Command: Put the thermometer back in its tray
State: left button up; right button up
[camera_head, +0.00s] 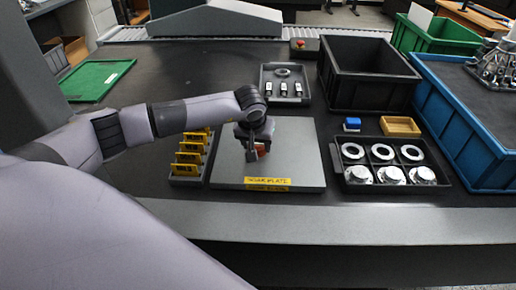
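My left gripper (255,154) is over the middle of a light grey plate (300,160) with a yellow label on its front edge. A small orange-red thing (262,149) shows at its fingers. The fingers hide part of it, so I cannot tell whether it is gripped or whether it is the thermometer. A small grey tray (267,97) behind the plate holds a ring and several small black-and-white pieces. I cannot make out which tray is the thermometer's. My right gripper is not in view.
A rack with yellow tags (189,158) stands left of the plate. A black tray of metal rings and flanges (393,188), a blue block (352,124) and a wooden box (400,126) are at right. Behind are a black bin (365,95) and a blue crate (455,125).

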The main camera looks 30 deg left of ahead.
aim_at(257, 145)
pick_arm(q)
jog(key=c, duration=0.5)
jog(key=shift+r, duration=0.15)
notch_tip(257, 145, up, 20)
jog(key=shift+f, duration=0.1)
